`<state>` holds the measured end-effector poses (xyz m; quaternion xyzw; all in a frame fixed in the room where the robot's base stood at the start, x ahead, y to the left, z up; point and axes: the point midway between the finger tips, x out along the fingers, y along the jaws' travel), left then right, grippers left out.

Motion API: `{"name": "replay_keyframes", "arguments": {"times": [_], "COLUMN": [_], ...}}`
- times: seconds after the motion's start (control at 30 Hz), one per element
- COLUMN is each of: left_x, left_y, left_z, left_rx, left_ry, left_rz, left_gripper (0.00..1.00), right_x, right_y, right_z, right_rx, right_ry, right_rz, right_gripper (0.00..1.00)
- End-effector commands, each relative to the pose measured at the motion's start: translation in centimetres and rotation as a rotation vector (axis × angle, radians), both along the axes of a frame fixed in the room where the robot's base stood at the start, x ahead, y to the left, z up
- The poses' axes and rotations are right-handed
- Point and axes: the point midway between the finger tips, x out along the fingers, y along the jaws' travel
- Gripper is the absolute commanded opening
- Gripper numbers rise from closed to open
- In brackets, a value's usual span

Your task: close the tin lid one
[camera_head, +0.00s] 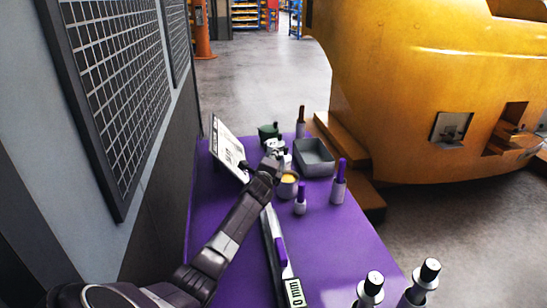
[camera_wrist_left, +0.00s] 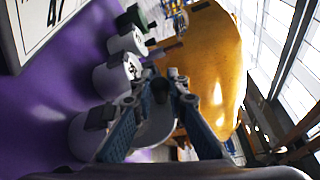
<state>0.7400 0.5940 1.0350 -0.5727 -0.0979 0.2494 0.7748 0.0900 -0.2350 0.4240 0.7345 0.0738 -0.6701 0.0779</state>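A small round tin (camera_head: 288,185) with yellow contents stands open-topped on the purple table. My left gripper (camera_head: 277,158) is just behind and left of it, close to its rim. In the left wrist view my left gripper (camera_wrist_left: 160,130) has its two fingers apart, with a pale grey rounded thing (camera_wrist_left: 157,130) between them. I cannot tell whether this is the tin's lid, or whether the fingers press on it. No separate lid can be made out on the table. My right gripper is not in view.
A grey tray (camera_head: 315,160), purple-capped bottles (camera_head: 338,188) and a green container (camera_head: 268,132) stand close by. A tilted panel (camera_head: 230,148) is at left, a long ruler-like tool (camera_head: 291,289) in front. Black-capped bottles (camera_head: 424,283) stand at front right.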

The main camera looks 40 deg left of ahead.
Motion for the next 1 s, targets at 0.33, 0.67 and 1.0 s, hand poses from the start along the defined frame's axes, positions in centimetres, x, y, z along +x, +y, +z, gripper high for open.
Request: {"name": "replay_keyframes", "arguments": {"times": [0.33, 0.67, 1.0], "left_x": [0.0, -1.1, -5.2], "left_y": [0.0, -0.6, -3.1], "left_z": [-0.1, 0.1, 0.7], "left_rx": [-0.002, 0.001, 0.0], "left_ry": [0.001, 0.0, 0.001], "left_rz": [0.0, 0.0, -0.003], "left_gripper": [0.33, 0.33, 0.33], "right_x": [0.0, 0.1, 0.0], "right_y": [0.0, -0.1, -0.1], "right_z": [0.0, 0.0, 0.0], "right_rx": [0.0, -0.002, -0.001], "right_ry": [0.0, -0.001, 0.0], "right_rz": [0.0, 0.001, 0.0], "right_gripper": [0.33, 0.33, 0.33]}}
